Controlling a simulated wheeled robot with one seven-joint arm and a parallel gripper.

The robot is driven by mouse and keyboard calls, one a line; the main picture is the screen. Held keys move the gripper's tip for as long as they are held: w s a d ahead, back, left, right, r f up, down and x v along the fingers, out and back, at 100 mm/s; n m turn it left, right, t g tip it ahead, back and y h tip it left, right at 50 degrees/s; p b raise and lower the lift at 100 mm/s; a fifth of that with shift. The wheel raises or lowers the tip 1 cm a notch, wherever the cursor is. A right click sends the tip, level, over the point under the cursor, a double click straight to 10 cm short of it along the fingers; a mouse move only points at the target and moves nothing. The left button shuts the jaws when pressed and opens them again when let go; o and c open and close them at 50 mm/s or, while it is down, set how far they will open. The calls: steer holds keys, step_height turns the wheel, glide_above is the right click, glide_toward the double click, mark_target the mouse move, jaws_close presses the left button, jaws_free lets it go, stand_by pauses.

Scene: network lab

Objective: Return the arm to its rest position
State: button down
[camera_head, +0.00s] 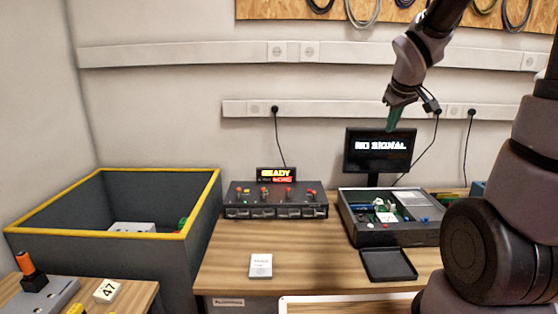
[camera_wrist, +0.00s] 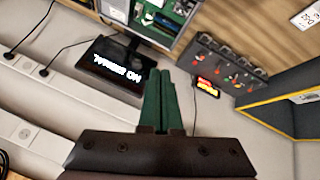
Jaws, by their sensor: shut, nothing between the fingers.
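My gripper (camera_head: 393,118) hangs from my raised arm at the upper right of the head view, in front of the wall and beside the top of the monitor. Its green fingers are together with nothing between them. In the wrist view the shut fingers (camera_wrist: 168,85) point towards the bench. My arm is bent, with its large dark joints filling the right side of the head view. The gripper is well above the bench and appears to touch nothing.
A monitor (camera_head: 380,150) reading "NO SIGNAL" stands behind an open device case (camera_head: 395,232). A black tray (camera_head: 388,265) lies in front. A switch box (camera_head: 275,212) and a white card (camera_head: 260,266) share the bench. A yellow-rimmed bin (camera_head: 200,204) stands left.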

steer(key=s+a+r+m+y, duration=0.1)
steer(key=s+a+r+m, duration=0.2)
steer(key=s, duration=0.6)
steer(key=s+a+r+m+y, duration=0.2)
steer(key=s+r+m, duration=0.3)
steer(key=s, duration=0.5)
steer(key=shift+s+a+r+y, duration=0.15)
steer(key=shift+s+a+y, duration=0.15)
steer(key=shift+a, duration=0.3)
